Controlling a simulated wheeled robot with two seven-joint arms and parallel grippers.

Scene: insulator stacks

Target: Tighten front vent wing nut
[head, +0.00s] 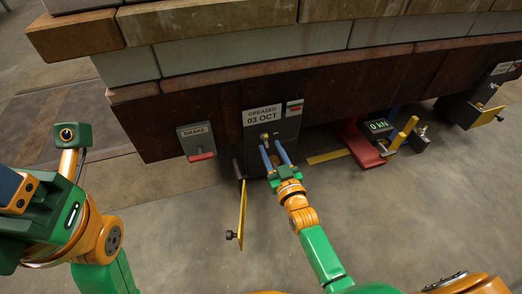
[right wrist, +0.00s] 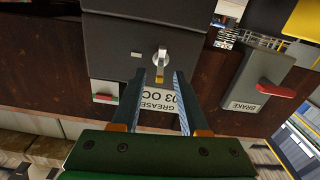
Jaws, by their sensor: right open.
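The wing nut (head: 265,136) is a small metal piece on the front of a dark box (head: 284,132), below the "GREASED 03 OCT" label. In the right wrist view the silver wing nut (right wrist: 161,56) has a brass-coloured strip beside it. My right gripper (head: 272,146) is open just in front of the box. In the right wrist view its fingertips (right wrist: 165,74) are apart, close to the nut, with nothing held between them. I cannot tell whether they touch it. Part of my left gripper (head: 10,186) shows at the left edge, and its fingertips are cut off.
A "BRAKE" box with a red handle (head: 202,156) is left of the dark box. A yellow panel (head: 242,212) juts out below it. A red stand (head: 358,145) with a "0 kN" display (head: 379,126) is to the right. Heavy beams overhang above. The foreground floor is clear.

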